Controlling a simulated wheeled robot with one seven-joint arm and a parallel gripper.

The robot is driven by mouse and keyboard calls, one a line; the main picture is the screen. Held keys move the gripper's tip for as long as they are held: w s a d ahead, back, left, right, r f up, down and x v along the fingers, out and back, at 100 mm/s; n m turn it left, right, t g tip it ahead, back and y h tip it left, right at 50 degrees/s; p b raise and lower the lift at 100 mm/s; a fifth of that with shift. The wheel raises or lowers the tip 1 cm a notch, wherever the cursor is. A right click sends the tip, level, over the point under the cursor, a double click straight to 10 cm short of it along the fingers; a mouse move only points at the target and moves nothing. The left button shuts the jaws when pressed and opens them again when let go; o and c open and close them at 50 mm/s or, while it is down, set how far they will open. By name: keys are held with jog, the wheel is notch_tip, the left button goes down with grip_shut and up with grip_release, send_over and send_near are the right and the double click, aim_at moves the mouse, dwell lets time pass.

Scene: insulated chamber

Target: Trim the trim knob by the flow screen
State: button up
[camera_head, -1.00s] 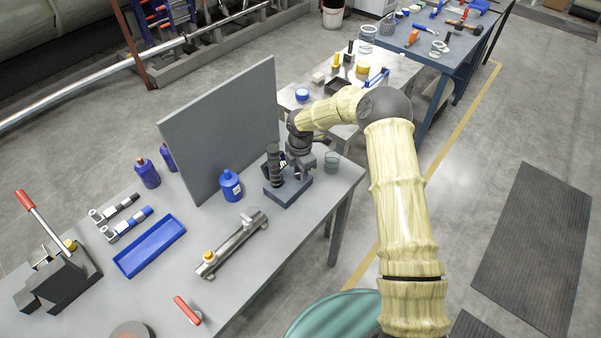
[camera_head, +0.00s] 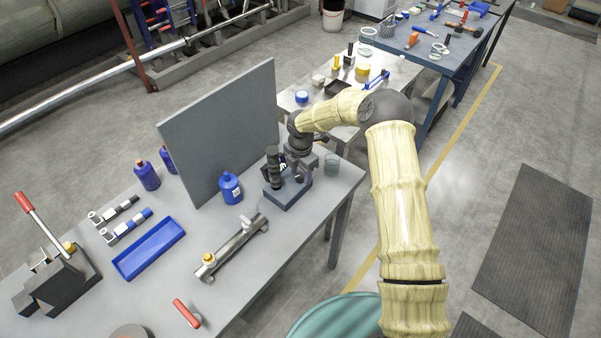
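A dark device on a dark blue-grey base (camera_head: 288,196) stands at the right end of the grey table. It has a black upright cylinder (camera_head: 274,168) and a small lit screen (camera_head: 283,163) beside it. My gripper (camera_head: 300,172) is at this device, just right of the screen, pointing down. Its fingers blend with the dark parts, so I cannot tell whether they are open or shut, or whether they touch anything. The trim knob cannot be made out and may be hidden behind my gripper.
A grey upright panel (camera_head: 222,130) stands behind the device. A metal pipe with a valve (camera_head: 232,248) and a blue tray (camera_head: 149,247) lie in front and left.

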aim_at(301, 176)
notch_tip(301, 176, up, 17)
jog(key=b, duration=0.3)
jog(key=shift+r, duration=0.2)
dwell(0.4)
jog(key=shift+s, duration=0.1)
jog(key=s+d+m+t, duration=0.1)
jog(key=s+d+m, duration=0.7)
jog(key=s+m, duration=0.5)
jog(key=s+d+m+t, duration=0.1)
jog(key=s+d+m, duration=0.8)
jog(key=s+m, duration=0.4)
jog(key=shift+s+d+r+m+t, duration=0.3)
jog(key=shift+s+r+m, duration=0.1)
jog(key=shift+s, duration=0.25)
jog(key=shift+w, duration=0.15)
